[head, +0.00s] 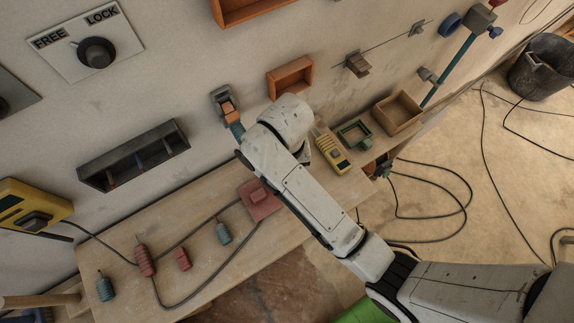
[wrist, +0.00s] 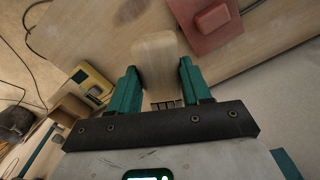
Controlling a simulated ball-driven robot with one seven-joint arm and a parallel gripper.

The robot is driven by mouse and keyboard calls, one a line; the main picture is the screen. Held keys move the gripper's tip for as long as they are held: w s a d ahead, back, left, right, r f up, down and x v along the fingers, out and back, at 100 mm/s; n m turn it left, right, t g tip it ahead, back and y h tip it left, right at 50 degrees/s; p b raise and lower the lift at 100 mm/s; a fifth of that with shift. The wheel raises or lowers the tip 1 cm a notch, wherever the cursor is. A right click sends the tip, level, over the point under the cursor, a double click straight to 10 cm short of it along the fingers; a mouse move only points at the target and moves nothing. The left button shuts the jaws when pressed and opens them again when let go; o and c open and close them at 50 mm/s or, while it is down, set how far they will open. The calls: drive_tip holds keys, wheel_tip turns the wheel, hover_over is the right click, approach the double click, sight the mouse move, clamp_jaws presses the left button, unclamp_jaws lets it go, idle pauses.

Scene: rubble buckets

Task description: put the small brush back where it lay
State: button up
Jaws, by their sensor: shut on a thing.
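My gripper (wrist: 158,72) shows in the wrist view, its two teal fingers shut on the small brush (wrist: 155,52). The brush has a pale, flat wooden body with a rounded far end. A few dark bits, perhaps bristles, show at its near end, close to my gripper's dark crossbar. Beyond the brush lies the wooden bench top (wrist: 98,28); I cannot tell whether the brush touches it. In the head view the bench (head: 200,235) runs along the wall, and my white arm hides the gripper and brush.
A red box (head: 260,199) sits on the bench beside my arm; it also shows in the wrist view (wrist: 208,22). A yellow meter (head: 332,154), green frame (head: 354,134) and open wooden box (head: 398,113) stand right of my arm. Cables and several small weights occupy the left bench.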

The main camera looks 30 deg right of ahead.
drive_tip(key=shift+f+b, duration=1.55)
drive_tip(key=shift+f, duration=2.15)
drive_tip(key=shift+f, duration=0.7)
drive_tip(key=o, duration=1.1)
drive_tip(key=shift+o, duration=0.6)
drive_tip(key=o, duration=0.3)
drive_tip(key=shift+o, duration=0.2)
